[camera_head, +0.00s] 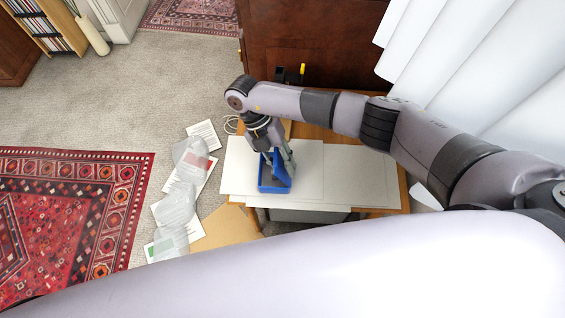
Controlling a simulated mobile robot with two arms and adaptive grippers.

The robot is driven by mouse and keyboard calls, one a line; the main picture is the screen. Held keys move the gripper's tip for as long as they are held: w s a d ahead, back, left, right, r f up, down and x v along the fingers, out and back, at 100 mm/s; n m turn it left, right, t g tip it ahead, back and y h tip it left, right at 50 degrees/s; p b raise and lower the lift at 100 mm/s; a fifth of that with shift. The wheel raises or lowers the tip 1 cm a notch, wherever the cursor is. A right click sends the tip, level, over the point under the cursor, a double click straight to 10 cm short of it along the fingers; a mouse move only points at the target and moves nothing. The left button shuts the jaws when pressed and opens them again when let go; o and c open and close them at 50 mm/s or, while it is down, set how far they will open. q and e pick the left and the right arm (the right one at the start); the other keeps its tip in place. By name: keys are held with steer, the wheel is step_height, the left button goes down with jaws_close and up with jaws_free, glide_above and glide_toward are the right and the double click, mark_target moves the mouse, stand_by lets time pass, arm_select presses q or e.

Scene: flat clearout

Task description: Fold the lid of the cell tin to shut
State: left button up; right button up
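The cell tin (272,188) is a small blue open box on white sheets on the wooden desk. Its blue lid (282,168) stands raised at a tilt along the tin's right side. My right gripper (278,160) points down over the tin, with its fingers right at the lid. One dark grey finger is on the left and a lighter one on the right, overlapping the lid in the picture. Whether they touch or grip the lid is not clear. The inside of the tin is largely hidden by the fingers. My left gripper is out of view.
The wooden desk (403,188) carries large white sheets (355,180), bare to the right of the tin. A dark wooden cabinet (335,45) stands behind. Papers and clear plastic bags (177,205) lie on the carpet at left. White curtains (450,60) hang at right.

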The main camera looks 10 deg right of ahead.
steer(key=shift+r, duration=0.1)
steer(key=v, duration=1.1)
steer(key=shift+w+a+r, duration=0.15)
steer(key=shift+w+r, duration=0.05)
steer(key=shift+r, duration=0.15)
steer(key=shift+c, duration=0.3)
